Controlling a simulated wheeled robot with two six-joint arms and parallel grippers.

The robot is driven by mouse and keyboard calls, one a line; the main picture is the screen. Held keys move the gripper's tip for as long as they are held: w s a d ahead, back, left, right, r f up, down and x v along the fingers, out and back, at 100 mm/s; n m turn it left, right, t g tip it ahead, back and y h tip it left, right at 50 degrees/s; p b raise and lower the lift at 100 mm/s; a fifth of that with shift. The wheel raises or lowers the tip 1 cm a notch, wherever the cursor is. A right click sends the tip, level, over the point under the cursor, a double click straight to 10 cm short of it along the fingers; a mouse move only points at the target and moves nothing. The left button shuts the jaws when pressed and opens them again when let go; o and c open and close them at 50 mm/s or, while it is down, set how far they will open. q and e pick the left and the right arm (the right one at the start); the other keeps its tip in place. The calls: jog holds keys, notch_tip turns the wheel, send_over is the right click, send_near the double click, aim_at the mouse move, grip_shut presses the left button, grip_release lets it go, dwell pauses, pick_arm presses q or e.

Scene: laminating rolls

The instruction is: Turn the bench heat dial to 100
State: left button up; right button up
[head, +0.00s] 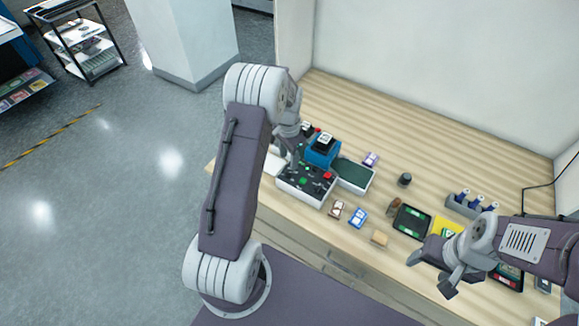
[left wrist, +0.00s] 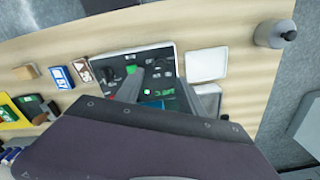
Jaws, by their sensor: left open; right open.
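The bench control panel (head: 296,187) is a white box with a black top, a green button, a red button and several small dark knobs. It also shows in the left wrist view (left wrist: 108,62). Which knob is the heat dial, and its setting, are too small to tell. My left gripper (head: 288,149) is open over the panel's far left part. In the left wrist view its fingers reach over the panel top, partly hiding it; contact cannot be told. My right gripper (head: 431,275) is open and empty above the bench's right front.
A blue machine (head: 322,153) stands behind the panel, beside a dark-topped tray (head: 356,173). Small boxes, a black device (head: 411,221) and a rack of blue-capped bottles (head: 470,204) lie to the right. The wooden bench (head: 440,150) is clear at the back.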

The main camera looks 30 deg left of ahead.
aim_at(288, 171)
pick_arm(q)
notch_tip(288, 171, down, 6)
jog(key=shift+a+f+p, duration=0.1)
jog(key=shift+p, duration=0.75)
jog(key=shift+f, duration=0.3)
jog(key=shift+c, duration=0.4)
grip_shut()
